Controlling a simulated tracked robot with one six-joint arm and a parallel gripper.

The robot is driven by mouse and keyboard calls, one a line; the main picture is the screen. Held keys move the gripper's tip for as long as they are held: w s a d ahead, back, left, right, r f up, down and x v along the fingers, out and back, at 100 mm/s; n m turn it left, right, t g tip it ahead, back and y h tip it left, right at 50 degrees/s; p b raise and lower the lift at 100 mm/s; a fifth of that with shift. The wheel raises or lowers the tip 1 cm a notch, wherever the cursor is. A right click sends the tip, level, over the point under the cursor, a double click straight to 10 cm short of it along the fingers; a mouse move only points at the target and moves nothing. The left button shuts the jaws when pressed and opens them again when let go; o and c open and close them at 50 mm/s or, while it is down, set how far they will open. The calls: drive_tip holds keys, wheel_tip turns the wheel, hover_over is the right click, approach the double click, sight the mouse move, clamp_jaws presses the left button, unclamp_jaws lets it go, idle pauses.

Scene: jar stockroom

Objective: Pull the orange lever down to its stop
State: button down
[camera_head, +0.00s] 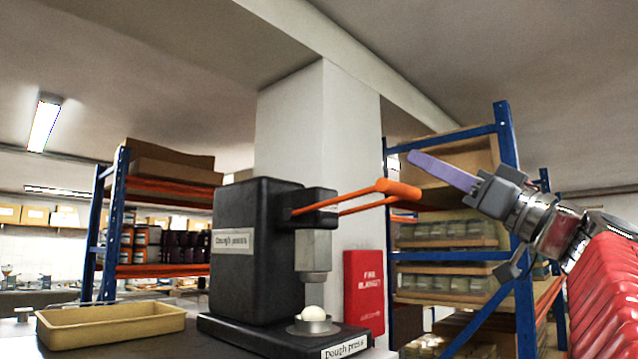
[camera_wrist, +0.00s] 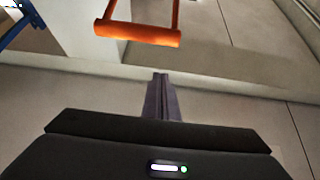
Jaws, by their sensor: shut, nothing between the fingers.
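The orange lever (camera_head: 398,189) is a U-shaped handle on the black dough press (camera_head: 257,250). Its two arms reach out to the right and slightly up from the press head, with a thick crossbar at the end. In the wrist view the lever's crossbar (camera_wrist: 138,33) shows at the upper middle. My gripper (camera_head: 413,156) is shut and empty, with purple fingers pointing left. In the head view its tips are above and slightly right of the crossbar, apart from it. In the wrist view my gripper (camera_wrist: 160,80) is below the crossbar in the picture.
A white ball (camera_head: 314,313) sits on the small metal cup under the press ram. A yellow tray (camera_head: 110,326) stands at the left. A red fire blanket box (camera_head: 364,290) hangs on the pillar behind the press. Blue-framed shelves (camera_head: 509,200) with jars stand behind my arm.

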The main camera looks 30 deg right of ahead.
drive_tip(key=shift+w+a+f, duration=0.25)
drive_tip(key=shift+w+f, duration=0.05)
drive_tip(key=shift+w, duration=0.35)
drive_tip(key=shift+w+a+f, duration=0.2)
drive_tip(key=shift+w+f, duration=0.1)
drive_tip(key=shift+w, duration=0.35)
drive_tip(key=shift+w+a+f, duration=0.25)
drive_tip(key=shift+w+f, duration=0.05)
drive_tip(key=shift+w, duration=0.35)
